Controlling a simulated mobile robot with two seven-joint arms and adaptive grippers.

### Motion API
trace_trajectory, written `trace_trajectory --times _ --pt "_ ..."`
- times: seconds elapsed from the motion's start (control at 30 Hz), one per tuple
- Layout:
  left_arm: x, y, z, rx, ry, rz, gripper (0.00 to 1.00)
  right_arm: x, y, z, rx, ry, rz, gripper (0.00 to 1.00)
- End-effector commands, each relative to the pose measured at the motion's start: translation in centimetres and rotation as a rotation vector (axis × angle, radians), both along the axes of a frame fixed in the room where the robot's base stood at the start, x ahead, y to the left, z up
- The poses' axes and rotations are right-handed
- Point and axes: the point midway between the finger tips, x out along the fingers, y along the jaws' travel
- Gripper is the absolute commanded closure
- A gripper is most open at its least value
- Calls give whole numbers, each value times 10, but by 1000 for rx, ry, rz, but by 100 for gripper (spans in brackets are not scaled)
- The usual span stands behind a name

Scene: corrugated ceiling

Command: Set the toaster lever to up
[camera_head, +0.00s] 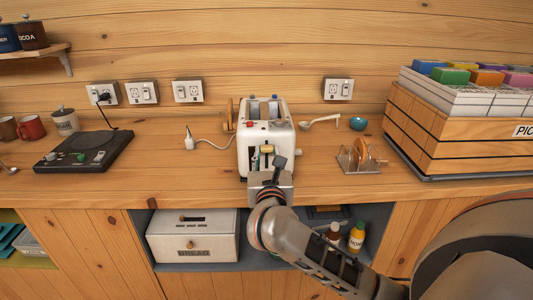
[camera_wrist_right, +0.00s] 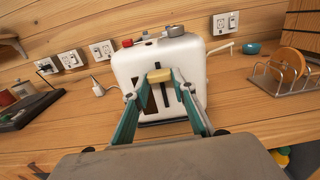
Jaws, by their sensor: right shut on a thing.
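The white toaster (camera_head: 265,132) stands on the wooden counter, its front with the lever facing me. Its pale yellow lever knob (camera_wrist_right: 159,75) shows in the wrist view near the upper part of the front, with a dark slot visible below it. It also shows in the head view (camera_head: 266,149). My right gripper (camera_wrist_right: 159,78) reaches the toaster's front, its two green fingers shut on the lever knob from either side. The wrist view also shows the toaster body (camera_wrist_right: 190,62) with a grey dial on top. My left gripper is not in view.
A black turntable-like device (camera_head: 85,152) and mugs (camera_head: 31,128) sit at the left. A toast rack (camera_head: 361,157) and a large wooden crate (camera_head: 455,145) stand at the right. A white cord and plug (camera_head: 190,141) lie left of the toaster. The counter between is clear.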

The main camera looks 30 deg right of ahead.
Motion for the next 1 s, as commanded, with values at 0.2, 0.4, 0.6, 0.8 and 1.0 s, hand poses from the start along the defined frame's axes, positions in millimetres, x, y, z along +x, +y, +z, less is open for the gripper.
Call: trace_trajectory --times 0.2,0.4,0.6,0.8,1.0 --pt "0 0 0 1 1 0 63 0 0 -1 1 4 1 100" --pt "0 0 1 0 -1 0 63 0 0 0 1 3 1 57" --pt "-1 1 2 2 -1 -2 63 0 1 0 2 3 1 57" --pt "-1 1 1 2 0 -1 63 -13 9 -1 5 2 3 57" --pt "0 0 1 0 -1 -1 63 -47 30 -1 6 4 3 57"
